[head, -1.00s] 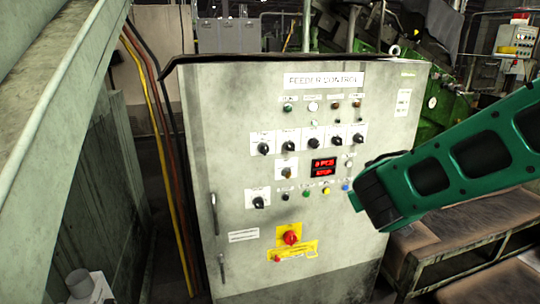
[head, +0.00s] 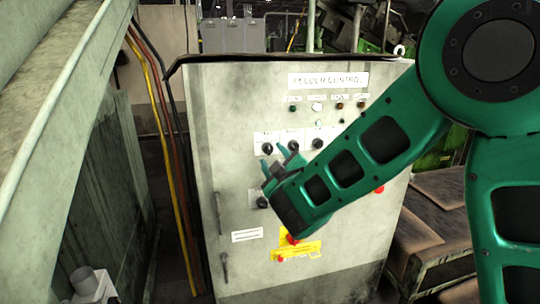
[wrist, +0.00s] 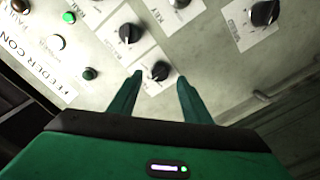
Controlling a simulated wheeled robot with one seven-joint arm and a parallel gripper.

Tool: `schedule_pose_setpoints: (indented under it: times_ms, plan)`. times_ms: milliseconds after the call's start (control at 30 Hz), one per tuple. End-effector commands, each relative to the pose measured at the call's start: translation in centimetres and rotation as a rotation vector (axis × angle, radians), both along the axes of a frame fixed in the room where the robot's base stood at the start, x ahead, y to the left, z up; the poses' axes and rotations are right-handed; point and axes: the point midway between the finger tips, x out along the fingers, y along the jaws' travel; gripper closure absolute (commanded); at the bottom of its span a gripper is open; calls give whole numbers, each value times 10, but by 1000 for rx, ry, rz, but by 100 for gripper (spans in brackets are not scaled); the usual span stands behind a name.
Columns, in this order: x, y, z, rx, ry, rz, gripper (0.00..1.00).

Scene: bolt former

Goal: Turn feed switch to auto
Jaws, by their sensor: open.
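The feeder control cabinet (head: 230,110) fills the middle of the head view. Its black rotary knobs on white labels form a row. The leftmost knob (head: 267,148) is close to my gripper (head: 273,156). In the wrist view my gripper (wrist: 155,78) is open, with the same knob (wrist: 160,70) showing between its fingertips; contact cannot be told. The adjacent knob (wrist: 130,33) is just beyond. A lower knob (head: 262,201) sits below my gripper and also shows in the wrist view (wrist: 264,12). The small labels are too unclear to tell which knob is the feed switch.
A red knob on a yellow plate (head: 300,250) is partly behind my arm. Cables (head: 165,130) and a metal frame (head: 60,110) stand left. A brown-topped bench (head: 440,190) is at right.

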Motion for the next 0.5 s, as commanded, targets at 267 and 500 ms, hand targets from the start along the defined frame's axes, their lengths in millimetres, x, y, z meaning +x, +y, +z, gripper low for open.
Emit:
schedule_pose_setpoints:
  times_ms: [267,500]
  plan:
    - [31,8,0,0,-1,-1,56]
    - [36,9,0,-1,0,-1,56]
